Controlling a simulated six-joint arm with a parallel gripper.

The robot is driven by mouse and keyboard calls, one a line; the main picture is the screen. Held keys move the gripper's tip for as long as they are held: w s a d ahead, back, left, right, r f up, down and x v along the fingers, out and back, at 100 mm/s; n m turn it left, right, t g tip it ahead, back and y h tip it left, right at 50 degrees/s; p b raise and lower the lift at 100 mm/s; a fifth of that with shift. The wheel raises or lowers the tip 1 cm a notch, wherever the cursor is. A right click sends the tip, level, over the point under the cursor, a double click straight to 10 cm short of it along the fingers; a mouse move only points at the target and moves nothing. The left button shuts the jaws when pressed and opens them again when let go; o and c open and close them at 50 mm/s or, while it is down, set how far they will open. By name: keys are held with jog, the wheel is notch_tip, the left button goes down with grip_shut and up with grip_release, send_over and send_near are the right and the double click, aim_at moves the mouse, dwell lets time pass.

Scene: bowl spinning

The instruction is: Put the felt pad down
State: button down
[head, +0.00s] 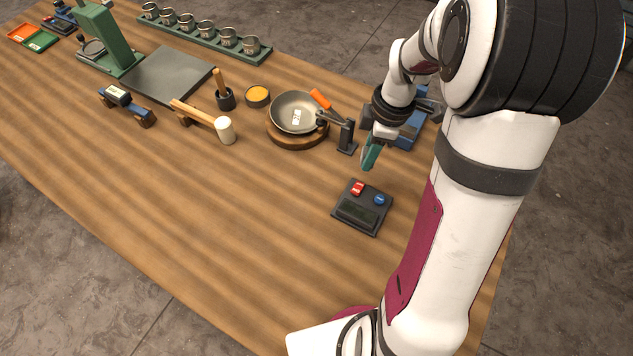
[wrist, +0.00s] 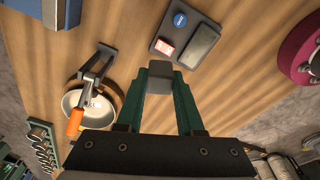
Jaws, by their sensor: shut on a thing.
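My gripper (head: 371,153) has green fingers and hangs above the table between the bowl stand and the button box. In the wrist view my gripper (wrist: 160,82) is shut on a small dark grey block, which I take to be the felt pad (wrist: 159,79). The pad sits between the two fingertips, apart from the table as far as I can tell. In the head view I cannot make out the pad; the fingers hide it. The metal bowl (head: 290,110) sits on a round wooden base (head: 298,137), with a black lever stand (head: 346,135) beside it.
A dark button box (head: 361,208) with a red and a blue button lies in front of my gripper. A mallet (head: 224,128), a small pot with a wooden handle (head: 226,98) and a yellow-filled dish (head: 257,95) stand left of the bowl. A blue thing (head: 405,133) lies behind my gripper. The front-left table is clear.

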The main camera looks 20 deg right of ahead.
jog(key=s+f, duration=0.1)
jog(key=s, duration=0.1)
send_over(315, 185)
jog(key=f, duration=0.6)
jog(key=shift+s+d+f, duration=0.2)
jog(key=shift+d+f, duration=0.05)
jog(key=shift+d, duration=0.1)
notch_tip(315, 185, down, 3)
jog(key=shift+a+f, duration=0.1)
jog(key=shift+w+f, duration=0.1)
jog(key=shift+f, duration=0.3)
jog(key=shift+f, duration=0.15)
jog(key=c, duration=0.5)
grip_release()
jog(key=shift+c, duration=0.2)
